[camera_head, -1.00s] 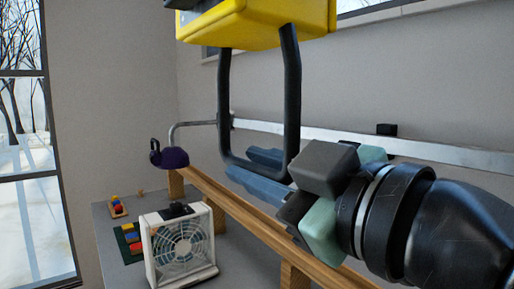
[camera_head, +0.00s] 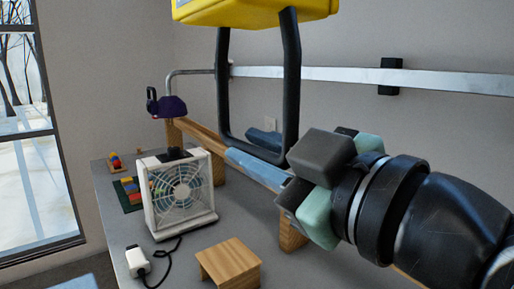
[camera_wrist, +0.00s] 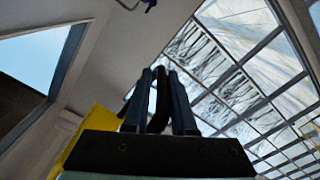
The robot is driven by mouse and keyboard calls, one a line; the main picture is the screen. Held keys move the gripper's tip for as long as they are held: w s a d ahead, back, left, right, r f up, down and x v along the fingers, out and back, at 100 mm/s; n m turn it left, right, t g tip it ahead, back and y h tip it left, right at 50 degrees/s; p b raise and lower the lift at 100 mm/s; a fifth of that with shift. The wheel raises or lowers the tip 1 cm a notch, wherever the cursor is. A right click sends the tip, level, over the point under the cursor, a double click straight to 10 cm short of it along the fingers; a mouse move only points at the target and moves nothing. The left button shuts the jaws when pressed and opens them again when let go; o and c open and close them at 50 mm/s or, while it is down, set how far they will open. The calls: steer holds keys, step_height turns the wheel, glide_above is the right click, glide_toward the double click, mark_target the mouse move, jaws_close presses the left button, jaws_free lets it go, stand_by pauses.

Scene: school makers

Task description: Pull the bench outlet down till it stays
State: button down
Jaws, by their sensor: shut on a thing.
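The bench outlet is a yellow box (camera_head: 255,10) hanging at the top of the head view, with its upper part out of frame. A black loop handle (camera_head: 291,75) hangs below it. My gripper (camera_head: 250,150) has its blue fingers on the lower bar of this loop, one in front and one behind. In the wrist view the dark handle (camera_wrist: 160,105) shows between my gripper's fingers (camera_wrist: 160,90), with a yellow edge of the box (camera_wrist: 80,140) at lower left. What holds the outlet from above is not visible.
Below is a grey bench (camera_head: 200,240) with a white fan (camera_head: 180,195), a small wooden stool (camera_head: 228,262), a white plug (camera_head: 137,262) and colored blocks (camera_head: 130,190). A wooden rail (camera_head: 200,135) and a metal wall rail (camera_head: 340,76) run behind the handle. A purple object (camera_head: 172,106) sits at left.

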steer(key=c, duration=0.8)
jaws_free()
steer(key=shift+s+a, duration=0.15)
steer(key=shift+a, duration=0.2)
steer(key=shift+c, duration=0.2)
steer(key=shift+d, duration=0.1)
steer(key=shift+d, duration=0.1)
steer(key=shift+s+d, duration=0.15)
steer(key=v, duration=1.2)
steer(key=shift+s, duration=0.2)
